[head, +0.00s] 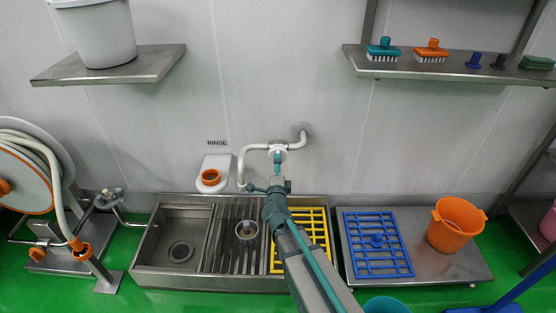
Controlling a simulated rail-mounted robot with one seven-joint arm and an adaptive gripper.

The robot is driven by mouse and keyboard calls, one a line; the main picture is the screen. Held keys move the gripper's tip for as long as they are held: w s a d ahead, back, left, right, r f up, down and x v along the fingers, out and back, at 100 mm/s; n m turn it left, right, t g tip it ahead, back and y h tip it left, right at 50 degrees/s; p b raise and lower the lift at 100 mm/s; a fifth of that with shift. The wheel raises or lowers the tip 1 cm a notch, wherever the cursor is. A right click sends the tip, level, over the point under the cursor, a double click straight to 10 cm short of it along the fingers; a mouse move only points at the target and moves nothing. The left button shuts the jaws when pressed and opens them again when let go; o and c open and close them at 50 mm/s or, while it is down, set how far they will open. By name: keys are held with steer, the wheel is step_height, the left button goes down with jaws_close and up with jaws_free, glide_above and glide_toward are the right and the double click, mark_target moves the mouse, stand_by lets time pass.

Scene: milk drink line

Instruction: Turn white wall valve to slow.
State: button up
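The white wall valve (279,147) sits on a white pipe (250,150) that comes out of the wall and bends down on the left over the sink. My arm reaches up from the bottom of the picture. My gripper (277,163) is at the valve's front, just below its middle in the picture, and overlaps its lower part. Whether it touches or holds the valve handle is too small to tell. The handle's position and any slow marking cannot be made out.
A steel sink (160,275) stands below, with a yellow rack (321,222) partly behind my arm. A white wall holder with an orange ring (210,178) is left of the pipe, under a RINSE label. A shelf with brushes (400,70) is upper right.

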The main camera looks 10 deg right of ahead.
steer(key=x, duration=0.5)
steer(key=shift+w, duration=0.1)
steer(key=shift+c, duration=0.2)
steer(key=c, duration=1)
steer(key=shift+o, duration=0.2)
steer(key=shift+n+p, duration=0.3)
steer(key=shift+n, duration=0.1)
steer(key=shift+r+n+p, duration=0.15)
steer(key=shift+n+p, duration=0.6)
steer(key=shift+n, duration=0.15)
steer(key=shift+n+p, duration=1.05)
steer(key=shift+n, duration=0.55)
